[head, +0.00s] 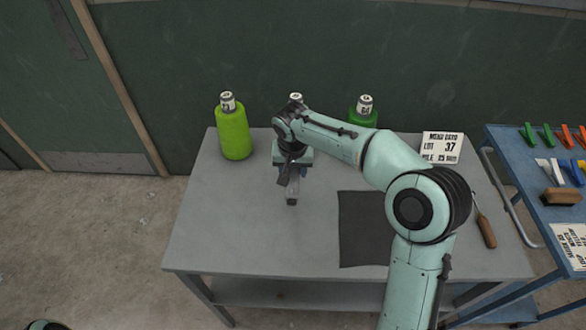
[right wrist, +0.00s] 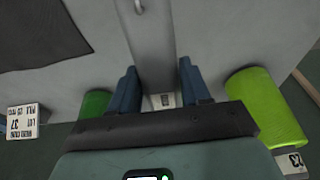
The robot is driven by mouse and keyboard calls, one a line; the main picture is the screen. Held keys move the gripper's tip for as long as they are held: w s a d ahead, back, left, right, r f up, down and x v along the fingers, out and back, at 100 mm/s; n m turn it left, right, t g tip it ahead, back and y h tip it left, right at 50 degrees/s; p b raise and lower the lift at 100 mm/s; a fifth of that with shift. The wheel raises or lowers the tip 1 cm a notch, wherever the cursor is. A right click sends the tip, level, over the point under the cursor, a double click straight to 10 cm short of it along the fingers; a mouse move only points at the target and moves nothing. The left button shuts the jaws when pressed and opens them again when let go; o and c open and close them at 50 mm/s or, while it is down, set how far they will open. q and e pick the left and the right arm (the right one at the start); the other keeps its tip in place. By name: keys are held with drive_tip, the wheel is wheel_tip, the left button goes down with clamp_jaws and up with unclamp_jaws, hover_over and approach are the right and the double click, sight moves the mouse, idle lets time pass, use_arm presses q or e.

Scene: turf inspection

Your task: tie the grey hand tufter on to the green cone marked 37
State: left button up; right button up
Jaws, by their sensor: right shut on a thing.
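My right gripper (head: 292,178) is shut on the grey hand tufter (head: 292,198), above the table near its back. In the right wrist view the tufter (right wrist: 150,45) runs as a grey bar between the two fingers. A lime-green cone (head: 234,134) stands left of the gripper. A darker green cone (head: 362,117) stands to the right, partly behind my arm. A third cone (head: 296,97) stands between them; only its pale labelled top shows above my wrist. The cone numbers are too small to read surely. My left gripper is not in view.
A card reading 37 (head: 442,147) stands at the table's back right. A dark mat (head: 363,232) lies on the grey table (head: 225,225), with a wooden-handled tool (head: 486,230) to its right. A blue cart (head: 510,150) holds coloured clips and a brush. The table's front left is clear.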

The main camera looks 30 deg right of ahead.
sight(292, 190)
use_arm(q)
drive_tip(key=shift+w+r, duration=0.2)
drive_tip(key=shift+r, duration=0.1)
use_arm(e)
drive_tip(key=shift+w+d, duration=0.2)
drive_tip(key=shift+w, duration=0.15)
idle(0.6)
idle(0.7)
drive_tip(key=shift+s+a+f+b, duration=0.1)
drive_tip(key=shift+s+a+b, duration=0.25)
drive_tip(key=shift+s, duration=0.2)
drive_tip(key=shift+s+a+b, duration=0.3)
drive_tip(key=shift+s, duration=0.2)
drive_tip(key=shift+s+a+b, duration=0.25)
drive_tip(key=shift+s, duration=0.2)
drive_tip(key=shift+s+a+b, duration=0.5)
drive_tip(key=shift+s+b, duration=0.05)
drive_tip(key=shift+s, duration=0.25)
drive_tip(key=shift+s+a+b, duration=0.5)
drive_tip(key=shift+s+b, duration=0.05)
drive_tip(key=shift+s, duration=0.25)
drive_tip(key=shift+s+a, duration=0.25)
drive_tip(key=shift+s, duration=0.1)
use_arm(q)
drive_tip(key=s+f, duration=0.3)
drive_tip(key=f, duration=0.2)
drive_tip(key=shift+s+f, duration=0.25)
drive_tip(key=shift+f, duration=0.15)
